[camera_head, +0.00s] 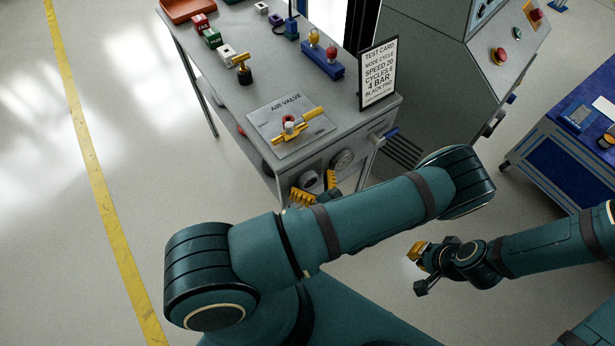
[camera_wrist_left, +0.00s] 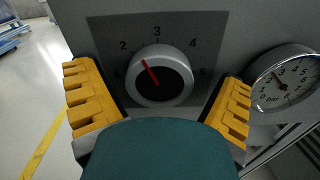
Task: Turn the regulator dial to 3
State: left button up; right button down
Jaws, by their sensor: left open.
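The regulator dial (camera_wrist_left: 161,77) is a round knob with a silver rim and a dark face on the cabinet front. Its red pointer leans up and left, between the printed 2 and 3. In the head view the dial (camera_head: 308,180) is partly hidden by my gripper. My left gripper (camera_head: 316,189) is open in front of it. In the left wrist view its yellow fingers (camera_wrist_left: 161,100) stand on either side of the dial, with visible gaps. My right gripper (camera_head: 419,269) hangs in free air to the right, away from the cabinet; its opening is unclear.
A bar gauge (camera_wrist_left: 286,78) sits right of the dial. Above, the cabinet top carries a yellow air valve (camera_head: 290,127), a test card (camera_head: 378,73) and several coloured blocks. A blue-sided table (camera_head: 560,150) stands at the right. The floor at left is clear.

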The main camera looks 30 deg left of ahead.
pick_arm(q)
jog(key=c, duration=1.2)
jog(key=shift+m+p, duration=0.35)
jog(key=shift+m, duration=1.85)
jog(key=o, duration=1.2)
jog(key=shift+d, duration=0.1)
